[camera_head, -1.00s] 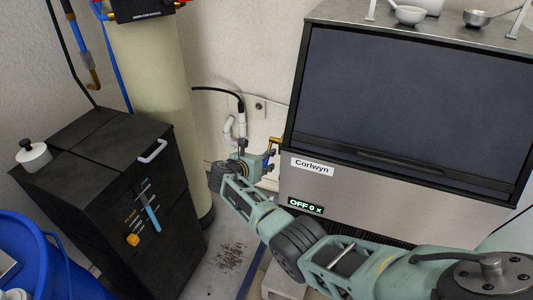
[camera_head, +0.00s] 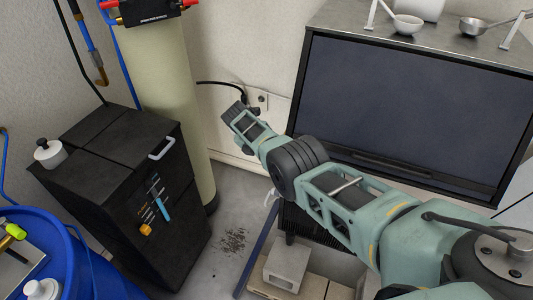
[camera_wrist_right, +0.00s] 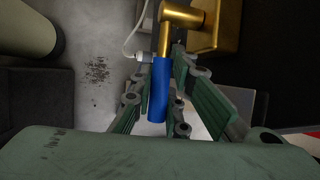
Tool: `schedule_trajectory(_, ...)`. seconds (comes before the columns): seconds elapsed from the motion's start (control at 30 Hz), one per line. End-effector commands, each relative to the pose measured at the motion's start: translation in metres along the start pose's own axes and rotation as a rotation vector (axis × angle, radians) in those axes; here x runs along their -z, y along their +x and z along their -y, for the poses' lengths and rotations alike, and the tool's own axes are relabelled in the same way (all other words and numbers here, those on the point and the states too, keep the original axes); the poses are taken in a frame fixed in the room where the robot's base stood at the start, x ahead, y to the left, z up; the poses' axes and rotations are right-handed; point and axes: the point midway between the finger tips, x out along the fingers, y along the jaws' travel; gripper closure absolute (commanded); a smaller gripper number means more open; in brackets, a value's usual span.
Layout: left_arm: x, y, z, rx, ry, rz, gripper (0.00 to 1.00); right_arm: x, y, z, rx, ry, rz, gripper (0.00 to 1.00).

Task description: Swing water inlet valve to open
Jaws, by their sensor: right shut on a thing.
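The water inlet valve shows in the right wrist view as a brass stem and body (camera_wrist_right: 185,16) with a blue lever handle (camera_wrist_right: 159,92). The handle points down the picture, between the fingers of my right gripper (camera_wrist_right: 166,76). The gripper is shut on the blue handle. In the head view my right arm reaches from the lower right toward the wall beside the ice maker (camera_head: 410,105) and covers the valve and gripper. My left gripper is not in view.
A black cabinet (camera_head: 150,215) and a tall cream tank (camera_head: 172,90) stand left of the arm. A blue barrel (camera_head: 85,270) is at the lower left. A grey block (camera_head: 287,266) sits low under the arm.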

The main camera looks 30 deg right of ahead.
Motion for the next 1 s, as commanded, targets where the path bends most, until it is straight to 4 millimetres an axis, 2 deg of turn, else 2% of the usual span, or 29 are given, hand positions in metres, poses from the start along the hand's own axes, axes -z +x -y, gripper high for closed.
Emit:
schedule_trajectory(0.2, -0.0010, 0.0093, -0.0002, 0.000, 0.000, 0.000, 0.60, -0.0054, -0.0042, 0.0006, -0.009, -0.011, -0.045, 1.00)
schedule_trajectory(0.67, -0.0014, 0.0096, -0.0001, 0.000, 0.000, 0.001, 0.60, -0.0055, -0.0070, 0.0004, -0.012, -0.013, -0.060, 1.00)
schedule_trajectory(0.7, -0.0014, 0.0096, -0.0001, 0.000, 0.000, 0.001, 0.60, -0.0055, -0.0070, 0.0004, -0.012, -0.013, -0.060, 0.85)
schedule_trajectory(0.8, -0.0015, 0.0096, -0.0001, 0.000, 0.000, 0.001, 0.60, -0.0051, -0.0068, 0.0004, -0.011, -0.013, -0.061, 0.77)
schedule_trajectory(1.0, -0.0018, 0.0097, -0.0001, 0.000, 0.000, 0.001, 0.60, -0.0031, -0.0058, 0.0006, -0.010, -0.013, -0.064, 0.77)
